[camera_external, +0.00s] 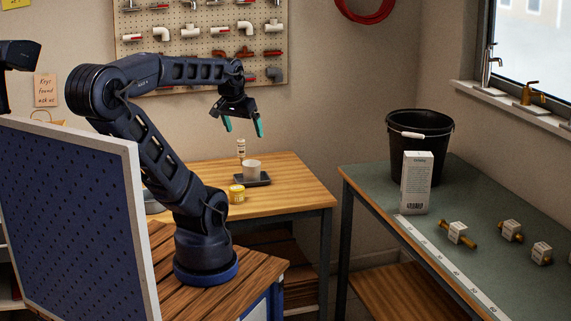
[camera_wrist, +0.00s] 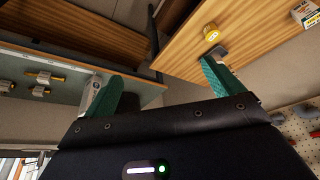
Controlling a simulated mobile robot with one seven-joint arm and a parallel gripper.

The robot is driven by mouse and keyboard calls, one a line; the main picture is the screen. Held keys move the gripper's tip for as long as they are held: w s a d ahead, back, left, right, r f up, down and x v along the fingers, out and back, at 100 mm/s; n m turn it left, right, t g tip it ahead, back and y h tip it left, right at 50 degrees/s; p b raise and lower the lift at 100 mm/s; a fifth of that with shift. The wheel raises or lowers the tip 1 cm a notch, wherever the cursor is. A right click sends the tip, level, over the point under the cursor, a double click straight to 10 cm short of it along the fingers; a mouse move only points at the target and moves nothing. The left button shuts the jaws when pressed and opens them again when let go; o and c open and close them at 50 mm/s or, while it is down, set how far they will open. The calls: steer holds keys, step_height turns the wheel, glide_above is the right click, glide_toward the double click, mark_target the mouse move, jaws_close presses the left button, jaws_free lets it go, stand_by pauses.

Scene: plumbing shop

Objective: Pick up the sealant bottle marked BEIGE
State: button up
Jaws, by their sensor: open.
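A small white bottle (camera_external: 241,148) stands at the back of the wooden table, behind a white cup (camera_external: 252,170). It may be a sealant bottle, but its marking is too small to read, and I cannot make out the word BEIGE anywhere. My gripper (camera_external: 243,127) is open and empty, in the air above the bottle in the external view, apart from everything. In the wrist view my gripper's (camera_wrist: 163,82) green fingers are spread with nothing between them; I do not make out the bottle there.
The cup sits on a dark tray (camera_external: 264,180); a yellow tin (camera_external: 237,194) stands in front and shows in the wrist view (camera_wrist: 210,37). On the green bench (camera_external: 385,183) are a black bucket (camera_external: 437,150), white carton (camera_external: 416,180) and brass fittings (camera_external: 458,235). The wooden table's right is clear.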

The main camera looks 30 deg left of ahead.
steer(key=c, duration=0.7)
steer(key=w+a+r+n, duration=0.1)
steer(key=w+a+r, duration=0.15)
steer(key=w, duration=0.65)
steer(key=w+a+r+n, duration=0.1)
steer(key=w+a+r, duration=0.15)
steer(key=w, duration=0.55)
steer(key=n+g+y, duration=0.1)
steer(key=n+y, duration=0.1)
steer(key=n, duration=0.3)
glide_above(241, 148)
step_height(241, 148, down, 28)
steer(key=x, duration=0.5)
steer(key=shift+s+d+f, duration=0.1)
steer(key=shift+d+f, duration=0.05)
steer(key=shift+f, duration=0.35)
steer(key=shift+s+x, duration=0.2)
steer(key=shift+x, duration=1.1)
steer(key=shift+s+x, duration=0.25)
steer(key=shift+x, duration=1.05)
